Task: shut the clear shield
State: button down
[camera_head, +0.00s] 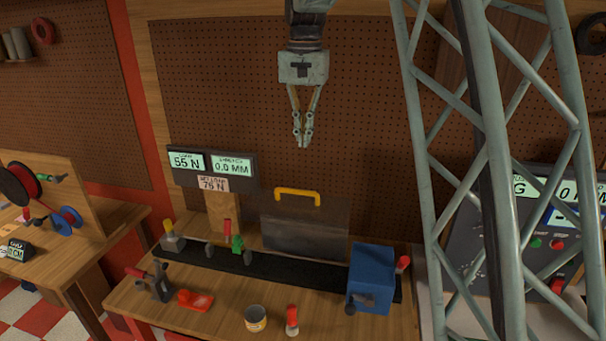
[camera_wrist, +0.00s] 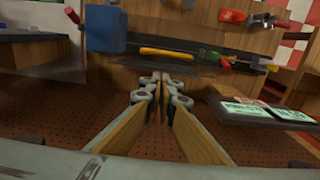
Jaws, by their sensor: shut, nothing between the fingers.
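The clear shield (camera_head: 318,238) is a see-through panel standing upright at the back of the bench, behind the black rail. Its yellow handle (camera_head: 297,195) runs along the top edge. The handle also shows in the wrist view (camera_wrist: 166,52), just past my fingertips. My gripper (camera_head: 302,143) hangs pointing down, above the handle and apart from it. Its fingers are together with nothing between them, and they also show together in the wrist view (camera_wrist: 161,78). The panel itself is hard to make out in the wrist view.
A blue box (camera_head: 371,278) stands at the rail's right end. Two displays (camera_head: 210,163) stand behind its left part. Red-handled clamps, a tin (camera_head: 255,318) and a red tool (camera_head: 195,299) lie along the bench front. A grey lattice column (camera_head: 490,170) fills the right. Air around my gripper is clear.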

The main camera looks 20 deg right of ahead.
jog(key=shift+w+d+f, duration=0.1)
jog(key=shift+w+f, duration=0.05)
jog(key=shift+w, duration=0.45)
jog(key=shift+f, duration=0.15)
jog(key=f, duration=0.3)
jog(key=s+f, duration=0.1)
jog(key=f, duration=0.3)
jog(key=f+p, duration=0.1)
jog(key=f, duration=0.3)
jog(key=shift+s+a, duration=0.25)
jog(key=shift+a, duration=0.15)
jog(key=shift+s+a+f, duration=0.2)
jog(key=shift+s+f, duration=0.2)
jog(key=shift+f, duration=0.25)
jog(key=shift+s+a, duration=0.1)
jog(key=shift+s, duration=0.05)
